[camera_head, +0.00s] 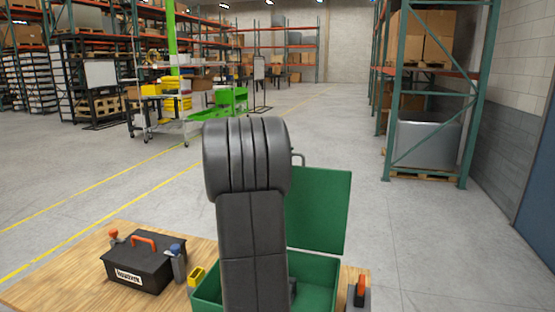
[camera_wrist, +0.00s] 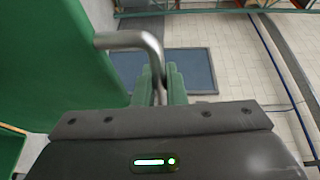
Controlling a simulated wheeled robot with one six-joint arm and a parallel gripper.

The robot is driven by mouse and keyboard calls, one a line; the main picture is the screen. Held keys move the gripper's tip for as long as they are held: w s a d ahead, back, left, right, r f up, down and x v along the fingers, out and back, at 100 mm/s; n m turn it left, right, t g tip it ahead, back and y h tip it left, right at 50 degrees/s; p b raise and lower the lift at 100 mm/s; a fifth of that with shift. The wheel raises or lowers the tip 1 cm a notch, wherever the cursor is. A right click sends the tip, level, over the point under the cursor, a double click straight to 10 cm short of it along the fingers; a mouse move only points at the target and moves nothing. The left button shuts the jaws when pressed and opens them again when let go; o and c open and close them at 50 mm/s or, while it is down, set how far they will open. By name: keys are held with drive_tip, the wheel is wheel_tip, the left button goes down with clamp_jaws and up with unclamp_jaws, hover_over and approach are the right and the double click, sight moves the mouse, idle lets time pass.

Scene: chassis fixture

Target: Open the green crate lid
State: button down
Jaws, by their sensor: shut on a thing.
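The green crate (camera_head: 322,270) stands on the wooden table, partly hidden behind my arm. Its green lid (camera_head: 320,212) stands raised, roughly upright, above the back of the crate. The lid also fills the left of the wrist view (camera_wrist: 50,60). My gripper (camera_wrist: 162,84) is shut on this handle in the wrist view. In the head view my arm hides the gripper.
On the wooden table (camera_head: 60,270) left of the crate are a black toolbox (camera_head: 140,268) with an orange handle, a blue-topped item (camera_head: 178,262) and a yellow block (camera_head: 196,276). An orange-handled tool (camera_head: 361,290) is right of the crate.

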drive_tip(key=w, duration=0.2)
drive_tip(key=w+d, duration=0.1)
drive_tip(key=shift+w+d+f, duration=0.1)
drive_tip(key=shift+w+f, duration=0.1)
drive_tip(key=shift+w, duration=0.2)
drive_tip(key=c, duration=1.5)
unclamp_jaws()
drive_tip(key=b+v, duration=0.4)
drive_tip(key=v, duration=0.9)
drive_tip(key=shift+s+a, duration=0.25)
drive_tip(key=shift+s, duration=0.1)
drive_tip(key=shift+w+d+r, duration=0.1)
